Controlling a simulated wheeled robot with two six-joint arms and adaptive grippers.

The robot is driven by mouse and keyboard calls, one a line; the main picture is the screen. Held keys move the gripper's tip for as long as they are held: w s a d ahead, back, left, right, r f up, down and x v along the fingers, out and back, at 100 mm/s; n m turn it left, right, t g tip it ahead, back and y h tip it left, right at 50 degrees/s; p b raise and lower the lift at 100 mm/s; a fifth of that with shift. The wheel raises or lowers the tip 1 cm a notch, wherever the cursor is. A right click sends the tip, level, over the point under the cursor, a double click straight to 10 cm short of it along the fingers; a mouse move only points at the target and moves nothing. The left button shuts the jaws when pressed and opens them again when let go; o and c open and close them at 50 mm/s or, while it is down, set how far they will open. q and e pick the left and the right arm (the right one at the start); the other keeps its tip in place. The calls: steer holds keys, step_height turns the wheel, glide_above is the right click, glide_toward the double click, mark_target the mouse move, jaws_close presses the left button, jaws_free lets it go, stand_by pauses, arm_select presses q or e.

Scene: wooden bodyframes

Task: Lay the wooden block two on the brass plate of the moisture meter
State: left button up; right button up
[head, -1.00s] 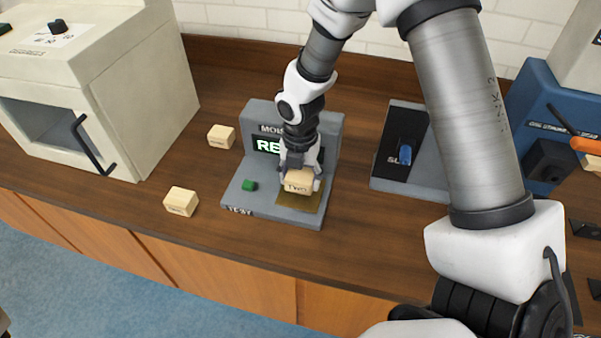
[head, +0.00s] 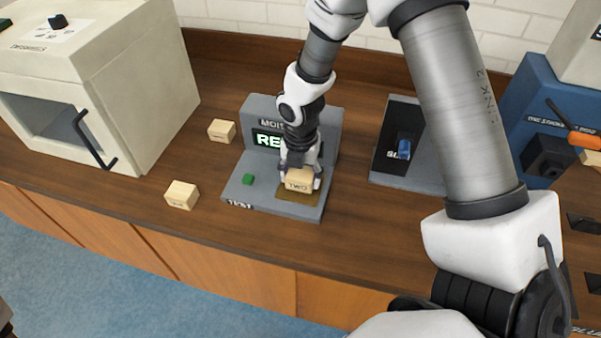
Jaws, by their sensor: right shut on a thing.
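The wooden block two (head: 299,181) is pale wood with "TWO" on its front face. My right gripper (head: 300,172) comes down from above and is shut on it. The block is at the brass plate (head: 287,195) of the grey moisture meter (head: 262,198); I cannot tell whether it touches the plate or hovers just above it. The meter has a green button (head: 247,179) at the left and a lit green display (head: 267,139), partly hidden by my right arm. My left gripper is not in view.
Two other wooden blocks lie left of the meter, one behind (head: 222,131) and one in front (head: 181,195). A cream oven (head: 140,90) stands at the far left. A grey device with a blue switch (head: 404,149) and a blue machine (head: 530,115) stand at the right.

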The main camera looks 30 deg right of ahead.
steer(key=shift+f+p, duration=0.2)
steer(key=shift+p, duration=0.1)
stand_by(0.4)
steer(key=o, duration=1.2)
steer(key=shift+o, duration=0.2)
step_height(320, 180, up, 12)
